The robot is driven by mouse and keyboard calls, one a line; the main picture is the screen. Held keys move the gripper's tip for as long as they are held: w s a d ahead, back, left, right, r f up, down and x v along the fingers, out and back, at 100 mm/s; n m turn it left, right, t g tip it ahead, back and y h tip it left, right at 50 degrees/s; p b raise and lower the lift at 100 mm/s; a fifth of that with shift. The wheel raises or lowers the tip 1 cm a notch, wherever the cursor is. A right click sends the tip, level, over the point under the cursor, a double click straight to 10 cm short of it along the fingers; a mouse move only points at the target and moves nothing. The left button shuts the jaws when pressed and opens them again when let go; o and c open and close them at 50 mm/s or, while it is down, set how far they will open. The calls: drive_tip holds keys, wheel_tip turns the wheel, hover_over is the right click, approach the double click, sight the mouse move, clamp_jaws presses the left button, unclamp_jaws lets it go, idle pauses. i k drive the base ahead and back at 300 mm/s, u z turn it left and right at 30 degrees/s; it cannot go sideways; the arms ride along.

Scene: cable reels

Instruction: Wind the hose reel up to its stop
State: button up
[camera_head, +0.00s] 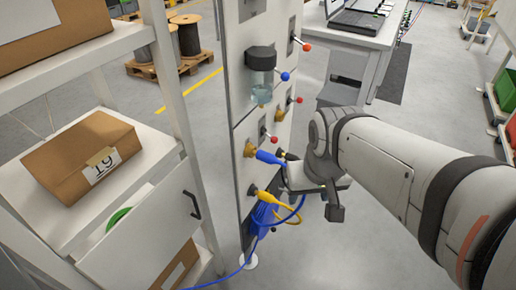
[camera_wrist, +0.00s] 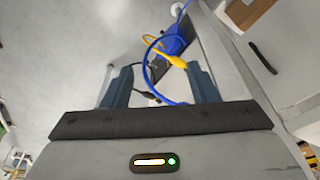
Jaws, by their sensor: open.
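A blue reel-like body (camera_head: 264,216) with a loose loop of blue hose is low on the grey-white panel post (camera_head: 243,100). It also shows in the wrist view (camera_wrist: 175,42), beyond my fingers. A crank or stop on it cannot be made out. My gripper (camera_wrist: 162,88) is open, its two dark blue fingers wide apart. The blue hose loop passes between the fingers in that picture; whether it touches them I cannot tell. In the head view my gripper is at the post's right side, its fingertips partly hidden. A blue connector (camera_head: 268,157) sits just left of it.
A yellow connector (camera_head: 264,196) is beside the reel. Several ball-ended levers, such as a blue-tipped one (camera_head: 284,76), stick out above. A white shelf (camera_head: 140,150) with a cardboard box (camera_head: 82,155) stands close left. Blue hose (camera_head: 232,273) runs along the floor.

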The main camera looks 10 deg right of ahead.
sight(263, 215)
drive_tip(key=u, duration=1.1)
drive_tip(key=k, duration=1.2)
drive_tip(key=z, duration=0.95)
drive_tip(key=i, duration=1.7)
drive_tip(key=z, duration=0.1)
